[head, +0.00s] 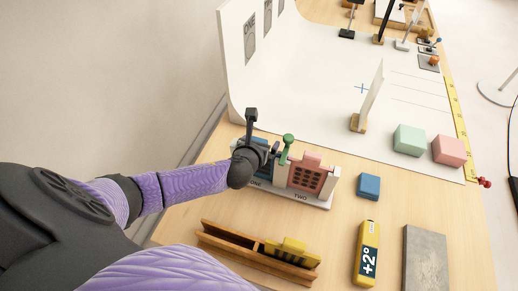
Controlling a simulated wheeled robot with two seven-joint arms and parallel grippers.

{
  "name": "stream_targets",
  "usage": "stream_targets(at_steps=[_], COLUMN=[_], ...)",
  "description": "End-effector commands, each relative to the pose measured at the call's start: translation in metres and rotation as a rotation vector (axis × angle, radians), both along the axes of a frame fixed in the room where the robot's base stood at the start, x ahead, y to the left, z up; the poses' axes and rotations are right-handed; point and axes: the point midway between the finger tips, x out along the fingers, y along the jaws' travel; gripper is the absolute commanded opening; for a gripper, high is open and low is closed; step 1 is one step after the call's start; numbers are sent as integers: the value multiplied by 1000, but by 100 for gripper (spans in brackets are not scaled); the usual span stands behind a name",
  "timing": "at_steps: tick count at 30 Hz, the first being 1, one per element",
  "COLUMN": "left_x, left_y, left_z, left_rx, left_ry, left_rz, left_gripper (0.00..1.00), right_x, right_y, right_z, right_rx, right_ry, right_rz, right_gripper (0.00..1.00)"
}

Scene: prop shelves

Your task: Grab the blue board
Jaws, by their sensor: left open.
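A white rack (319,204) marked ONE and TWO stands on the wooden table. The blue board (262,172) is in its left part, mostly hidden behind my left gripper; a pink board (306,175) with dark holes stands in the right part. My left gripper (261,142) is open at the rack's left end, with its dark fingers close to the blue board. I cannot tell whether they touch it. My right gripper is not in view.
A green-topped peg (287,141) stands close to the gripper. A blue block (368,186), a yellow +2° block (367,254), a grey slab (425,258) and a wooden trough (228,240) lie nearby. A white curved backdrop (310,95) lies behind, with green (408,140) and pink (449,150) blocks.

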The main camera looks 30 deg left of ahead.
Motion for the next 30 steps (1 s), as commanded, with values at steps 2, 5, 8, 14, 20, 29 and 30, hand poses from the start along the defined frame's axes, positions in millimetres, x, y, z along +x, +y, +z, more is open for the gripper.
stream_targets(at_steps=[2, 5, 8, 14, 20, 29, 30], left_x=[0, 0, -1, -1, -1, -1, 0], left_y=[0, 0, 0, 0, 0, 0, 0], left_z=[1, 1, 1, 1, 1, 4, 8], left_rx=[0, 0, 0, 0, 0, 0, 0], left_ry=[0, 0, 0, 0, 0, -1, -2], left_rz=[0, 0, 0, 0, 0, 0, -1], left_gripper=[100, 83, 62, 20, 0, 0, 0], right_x=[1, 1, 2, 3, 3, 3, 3], right_y=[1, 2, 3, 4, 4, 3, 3], right_z=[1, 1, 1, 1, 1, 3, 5], right_rx=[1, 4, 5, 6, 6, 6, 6], right_ry=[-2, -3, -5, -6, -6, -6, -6], right_rz=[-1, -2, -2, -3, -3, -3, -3], right_gripper=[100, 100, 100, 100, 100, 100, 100])
